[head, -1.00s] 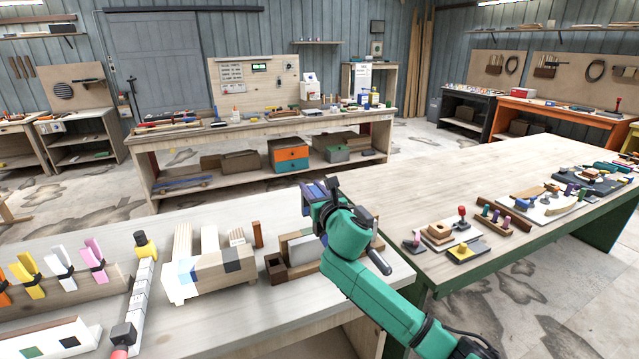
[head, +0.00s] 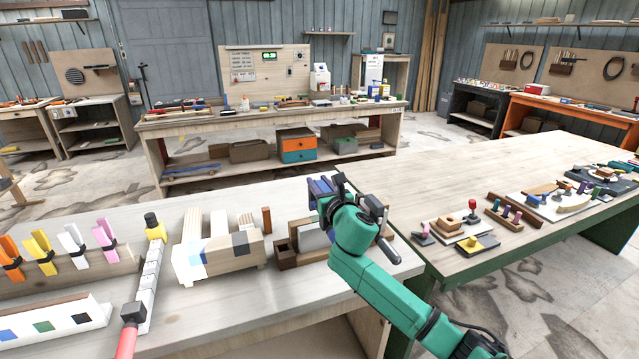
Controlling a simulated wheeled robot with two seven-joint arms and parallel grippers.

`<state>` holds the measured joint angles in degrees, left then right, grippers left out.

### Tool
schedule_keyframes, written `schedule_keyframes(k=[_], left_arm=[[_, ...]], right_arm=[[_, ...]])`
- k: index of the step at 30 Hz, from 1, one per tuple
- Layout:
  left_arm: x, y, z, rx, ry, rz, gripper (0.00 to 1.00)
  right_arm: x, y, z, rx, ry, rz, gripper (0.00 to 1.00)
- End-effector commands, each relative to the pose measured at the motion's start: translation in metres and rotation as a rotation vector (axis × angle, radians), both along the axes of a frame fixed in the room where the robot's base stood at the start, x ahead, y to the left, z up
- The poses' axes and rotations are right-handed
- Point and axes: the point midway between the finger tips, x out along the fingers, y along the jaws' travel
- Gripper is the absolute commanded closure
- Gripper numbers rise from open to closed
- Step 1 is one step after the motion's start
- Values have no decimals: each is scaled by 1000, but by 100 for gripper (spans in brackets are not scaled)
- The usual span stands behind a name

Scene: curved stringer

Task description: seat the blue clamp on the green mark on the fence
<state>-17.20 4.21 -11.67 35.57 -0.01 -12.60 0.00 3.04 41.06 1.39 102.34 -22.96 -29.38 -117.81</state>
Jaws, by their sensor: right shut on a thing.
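My right gripper (head: 322,192) is above the back edge of the near bench, well to the right of the fence. It is shut on a blue-violet piece (head: 318,187), which seems to be the blue clamp; the wrist hides part of it. My left gripper is not in view.
A rack (head: 85,275) behind the fence holds orange, yellow, white and pink clamps. A white segmented bar (head: 148,285) with a red handle (head: 126,343), a wooden block (head: 225,252) and a dark wooden box (head: 286,256) stand between fence and gripper. The bench front is clear right of the bar.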

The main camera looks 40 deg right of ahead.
Motion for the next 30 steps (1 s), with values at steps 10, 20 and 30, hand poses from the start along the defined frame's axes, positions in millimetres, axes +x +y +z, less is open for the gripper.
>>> schedule_keyframes(k=[10,20,30], left_arm=[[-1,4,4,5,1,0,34],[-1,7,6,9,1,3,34],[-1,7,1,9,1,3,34]], right_arm=[[-3,-1,2,0,-4,0,100],[0,1,1,-1,-4,1,100],[-1,1,-5,-2,-3,0,100]])
